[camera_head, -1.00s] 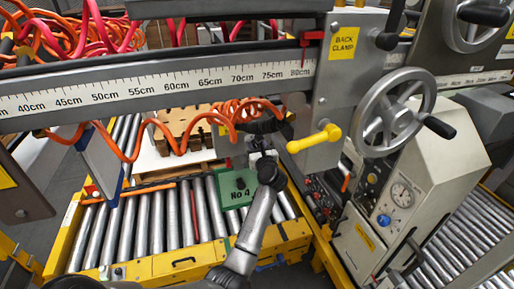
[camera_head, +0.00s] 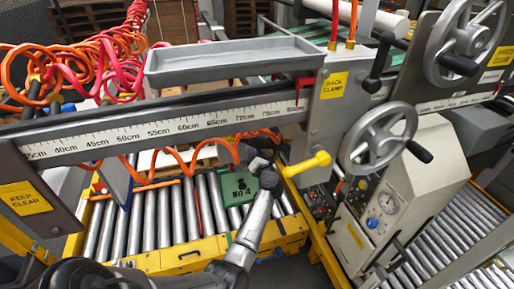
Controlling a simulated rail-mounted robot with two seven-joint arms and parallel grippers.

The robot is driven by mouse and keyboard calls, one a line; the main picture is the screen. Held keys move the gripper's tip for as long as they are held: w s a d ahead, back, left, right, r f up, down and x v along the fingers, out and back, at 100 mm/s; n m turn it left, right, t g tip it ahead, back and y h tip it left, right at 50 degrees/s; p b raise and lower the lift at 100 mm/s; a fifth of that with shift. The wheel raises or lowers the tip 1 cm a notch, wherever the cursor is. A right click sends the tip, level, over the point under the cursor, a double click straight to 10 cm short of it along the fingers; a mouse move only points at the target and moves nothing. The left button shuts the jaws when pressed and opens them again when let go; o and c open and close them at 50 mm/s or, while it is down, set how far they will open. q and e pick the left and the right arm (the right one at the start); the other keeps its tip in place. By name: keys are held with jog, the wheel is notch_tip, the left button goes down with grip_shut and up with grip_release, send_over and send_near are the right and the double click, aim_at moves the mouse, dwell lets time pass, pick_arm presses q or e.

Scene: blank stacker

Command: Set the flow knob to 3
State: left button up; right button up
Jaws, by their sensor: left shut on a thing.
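My left arm reaches up from the bottom centre, and its gripper (camera_head: 258,148) is at the lower edge of the measuring rail, beside the orange coiled hose. It is shut on a small dark part there, which looks like the flow knob; the jaws and the rail hide most of it. No knob scale or pointer can be read, so I cannot tell its setting. My right gripper is not in view.
The measuring rail (camera_head: 150,131) crosses above the gripper. The yellow handle (camera_head: 307,164) and handwheel (camera_head: 378,138) are to its right. The green No 4 plate (camera_head: 238,187) and rollers (camera_head: 150,215) lie below. A gauge cabinet (camera_head: 410,185) stands right. Orange hoses (camera_head: 85,65) hang upper left.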

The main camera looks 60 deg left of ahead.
pick_arm(q)
jog(key=shift+m+p, duration=1.3)
jog(key=shift+m, duration=0.2)
jog(key=o, duration=0.9)
jog(key=shift+p+v, duration=0.5)
jog(key=shift+v, duration=6.4)
